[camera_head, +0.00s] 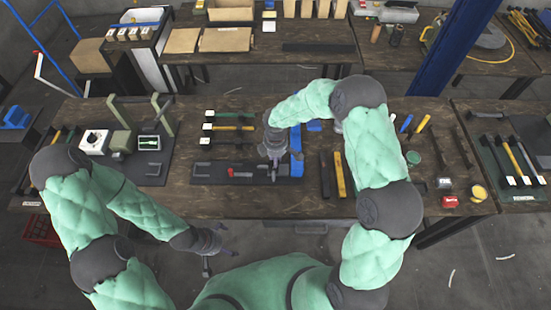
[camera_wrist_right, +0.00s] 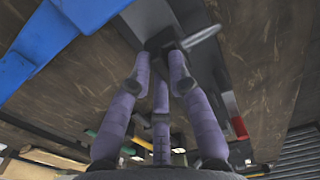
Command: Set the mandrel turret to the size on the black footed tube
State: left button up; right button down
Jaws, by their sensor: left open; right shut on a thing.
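My right gripper (camera_head: 272,168) is over the dark base plate (camera_head: 215,172) at the middle of the bench. In the right wrist view its three purple-grey fingers (camera_wrist_right: 162,75) close around a dark metal part with a grey pin (camera_wrist_right: 203,36); I cannot tell if this is the mandrel turret. Several tubes with white feet lie behind the plate, among them a green one (camera_head: 232,113), a yellow one (camera_head: 235,127) and a black one (camera_head: 235,140). Size marks on them are too small to read. My left gripper (camera_head: 222,241) is open and empty in front of the bench edge.
Black and yellow bars (camera_head: 340,175) lie right of the plate.

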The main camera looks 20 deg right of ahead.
jog(key=c, duration=1.1)
grip_release()
jog(key=shift+c, duration=0.2)
jog(key=shift+r, duration=0.1)
notch_tip(320, 180, up, 12)
